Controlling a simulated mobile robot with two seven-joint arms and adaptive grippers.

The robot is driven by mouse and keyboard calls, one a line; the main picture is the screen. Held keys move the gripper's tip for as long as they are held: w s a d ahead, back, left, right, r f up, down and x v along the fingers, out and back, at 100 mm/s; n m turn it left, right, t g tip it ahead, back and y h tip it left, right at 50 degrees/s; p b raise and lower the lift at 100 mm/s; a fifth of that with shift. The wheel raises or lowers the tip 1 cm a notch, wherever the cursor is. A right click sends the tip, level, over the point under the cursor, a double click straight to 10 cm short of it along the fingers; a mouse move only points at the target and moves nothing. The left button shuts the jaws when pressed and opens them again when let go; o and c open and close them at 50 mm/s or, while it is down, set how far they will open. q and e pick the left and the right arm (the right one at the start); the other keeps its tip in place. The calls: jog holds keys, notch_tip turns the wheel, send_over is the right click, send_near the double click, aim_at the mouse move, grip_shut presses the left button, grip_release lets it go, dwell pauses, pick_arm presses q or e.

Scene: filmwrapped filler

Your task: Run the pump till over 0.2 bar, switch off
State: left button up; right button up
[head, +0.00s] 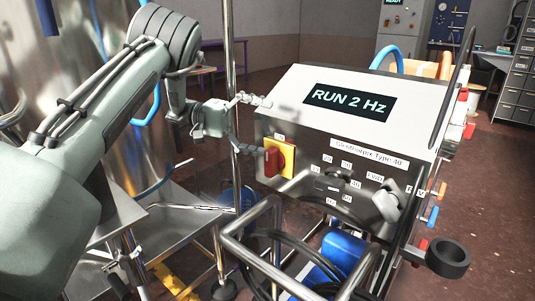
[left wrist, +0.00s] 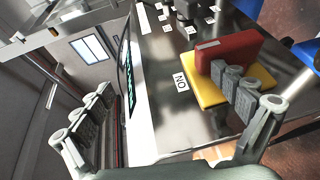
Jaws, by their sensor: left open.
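The control box (head: 300,85) has a display (head: 349,98) reading "RUN 2 Hz". A red switch handle (head: 272,162) sits on a yellow plate (head: 288,154) at its lower left, with an ON label above. The handle (left wrist: 232,50) and the ON label (left wrist: 181,82) also show in the left wrist view. My left gripper (head: 251,126) is open at the box's left edge. One finger is beside the red handle and overlaps it in the wrist view; I cannot tell whether they touch. A dark dial (head: 338,177) and a grey knob (head: 388,204) sit further right. My right gripper is out of view.
A metal tube frame (head: 250,256) and black hoses stand in front of the box, with a blue unit (head: 343,250) below. A thin steel post (head: 231,75) rises behind my left gripper. A large steel tank (head: 80,60) stands left.

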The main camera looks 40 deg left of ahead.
pick_arm(q)
jog(key=shift+s+d+r, duration=0.15)
jog(key=shift+r, duration=0.4)
jog(key=shift+s+d+r, duration=0.15)
jog(key=shift+r, duration=0.35)
jog(key=shift+c, duration=0.2)
jog(key=shift+w, duration=0.15)
jog(key=shift+r, duration=0.1)
jog(key=shift+s+r+p, duration=0.2)
jog(key=shift+r+p, duration=0.2)
jog(key=shift+r, duration=0.15)
jog(key=c, duration=0.7)
jog(key=shift+s+a+r+p, duration=0.15)
jog(key=shift+s+r, duration=0.4)
jog(key=shift+r, duration=0.55)
jog(key=shift+s+r+p, duration=0.1)
jog(key=shift+s+r, duration=0.4)
jog(key=shift+r, duration=0.65)
jog(key=shift+s+a+r+p, duration=0.15)
jog(key=shift+s+r, duration=0.4)
jog(key=shift+r, duration=0.55)
jog(key=shift+d, duration=0.1)
